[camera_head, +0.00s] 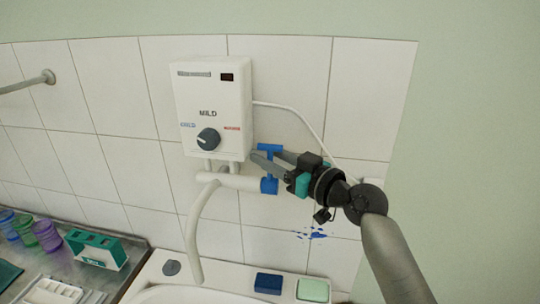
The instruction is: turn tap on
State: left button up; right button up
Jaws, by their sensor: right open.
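The tap has a white pipe body (233,182) and a curved spout (192,232) under a white water heater (211,105) on the tiled wall. Its blue handle (269,185) sits at the right end of the pipe, with a blue crossbar at its top. My right gripper (262,158) comes in from the right, its grey fingers open and pointing left at the upper part of the handle. The fingers partly cover the handle; I cannot tell whether they touch it. My left gripper is not in view.
A white basin (190,295) lies below, with a blue block (268,283) and a green soap-like block (313,290) on its back edge. Coloured cups (46,236) and a teal-and-white box (96,249) stand on the metal counter at left. A grey rail (28,83) juts from the left wall.

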grip_shut()
dwell(0.3)
dwell(1.1)
